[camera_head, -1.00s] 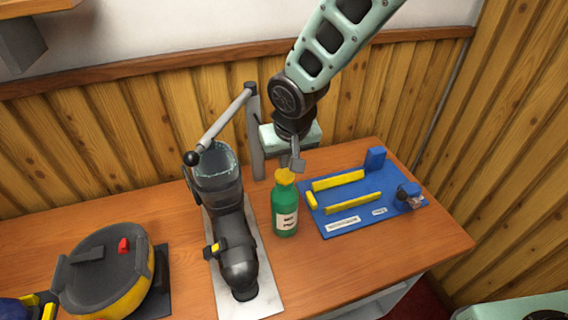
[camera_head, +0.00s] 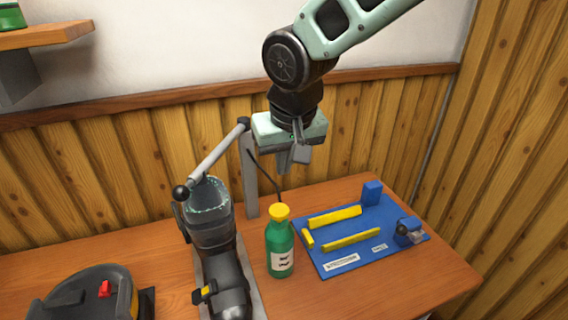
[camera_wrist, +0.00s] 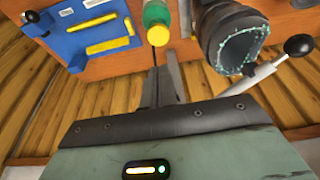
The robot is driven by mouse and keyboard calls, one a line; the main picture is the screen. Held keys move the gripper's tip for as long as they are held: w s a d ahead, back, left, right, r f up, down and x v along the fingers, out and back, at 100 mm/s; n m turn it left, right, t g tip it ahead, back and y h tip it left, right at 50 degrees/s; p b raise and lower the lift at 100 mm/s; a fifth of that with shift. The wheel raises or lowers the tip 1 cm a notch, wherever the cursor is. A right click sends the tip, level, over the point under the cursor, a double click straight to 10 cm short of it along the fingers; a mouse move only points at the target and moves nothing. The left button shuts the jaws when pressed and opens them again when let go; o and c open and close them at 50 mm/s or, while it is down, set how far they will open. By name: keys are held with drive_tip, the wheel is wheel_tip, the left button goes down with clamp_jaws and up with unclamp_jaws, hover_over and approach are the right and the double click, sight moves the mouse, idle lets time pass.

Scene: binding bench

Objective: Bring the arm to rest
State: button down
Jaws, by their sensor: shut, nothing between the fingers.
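My gripper (camera_head: 290,160) hangs from the arm in the upper middle of the head view, above the bench and just behind the green bottle. Its fingers are shut with nothing between them. In the wrist view the closed fingers (camera_wrist: 160,80) point towards the bottle. The green bottle (camera_head: 280,250) with a yellow cap stands upright on the bench, apart from the gripper. It also shows in the wrist view (camera_wrist: 156,16).
A dark machine with a lever (camera_head: 212,220) stands left of the bottle. A blue board with yellow bars (camera_head: 345,262) lies to the right. A round grey-and-yellow device (camera_head: 85,295) sits at lower left. A wall shelf (camera_head: 40,36) is at upper left. Bare bench shows at front right.

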idle(0.3)
drive_tip(key=s+d+f+n+g+b, duration=0.1)
drive_tip(key=s+d+f, duration=0.1)
drive_tip(key=s, duration=0.5)
drive_tip(key=s+d+f+n+g+b, duration=0.1)
drive_tip(key=s+d+f+n+b, duration=0.1)
drive_tip(key=s+d, duration=0.3)
drive_tip(key=s+d+f+n+g+b, duration=0.1)
drive_tip(key=s+d+f, duration=0.2)
drive_tip(key=s, duration=0.7)
drive_tip(key=shift+s+d+f+n+b, duration=0.3)
drive_tip(key=shift+s+f, duration=0.1)
drive_tip(key=shift+f, duration=0.25)
drive_tip(key=c, duration=2.1)
unclamp_jaws()
drive_tip(key=shift+c, duration=0.2)
